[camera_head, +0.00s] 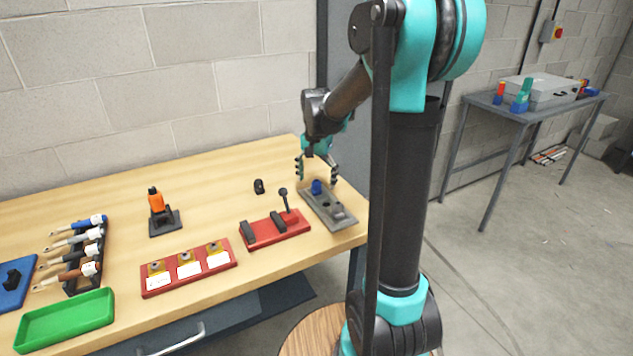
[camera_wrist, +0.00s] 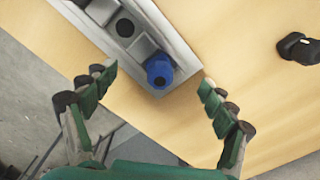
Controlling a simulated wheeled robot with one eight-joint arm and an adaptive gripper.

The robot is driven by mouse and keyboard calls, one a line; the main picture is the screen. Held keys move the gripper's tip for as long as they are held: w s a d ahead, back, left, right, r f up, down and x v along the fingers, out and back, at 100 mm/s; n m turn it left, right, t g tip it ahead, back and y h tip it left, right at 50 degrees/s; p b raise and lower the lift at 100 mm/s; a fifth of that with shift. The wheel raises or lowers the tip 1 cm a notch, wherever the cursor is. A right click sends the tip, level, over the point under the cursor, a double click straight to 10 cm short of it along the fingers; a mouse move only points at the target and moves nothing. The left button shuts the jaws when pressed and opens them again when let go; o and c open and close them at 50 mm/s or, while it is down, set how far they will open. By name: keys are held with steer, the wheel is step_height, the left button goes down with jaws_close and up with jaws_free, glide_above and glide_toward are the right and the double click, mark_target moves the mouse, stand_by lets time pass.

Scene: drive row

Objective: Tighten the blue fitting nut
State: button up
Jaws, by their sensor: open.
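The blue fitting nut (camera_head: 317,187) sits at the far end of a grey fixture plate (camera_head: 342,222) near the right edge of the wooden bench. In the wrist view the nut (camera_wrist: 159,72) shows as a blue round piece with a dark centre, on the grey fixture (camera_wrist: 178,28). My gripper (camera_head: 317,172) is open above the nut and points down. In the wrist view its two green fingers (camera_wrist: 155,85) stand wide apart, one on each side of the nut, and do not appear to touch it. Nothing is held.
A red base with a black lever (camera_head: 275,230) stands just left of the fixture. A small black part (camera_head: 259,186) lies behind it. Further left are a red tray with labelled pieces (camera_head: 188,269), an orange tool on a stand (camera_head: 162,212), a tool rack (camera_head: 85,256) and a green tray (camera_head: 65,320).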

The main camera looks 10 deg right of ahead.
mark_target(316, 181)
steer(key=shift+r, duration=3.55)
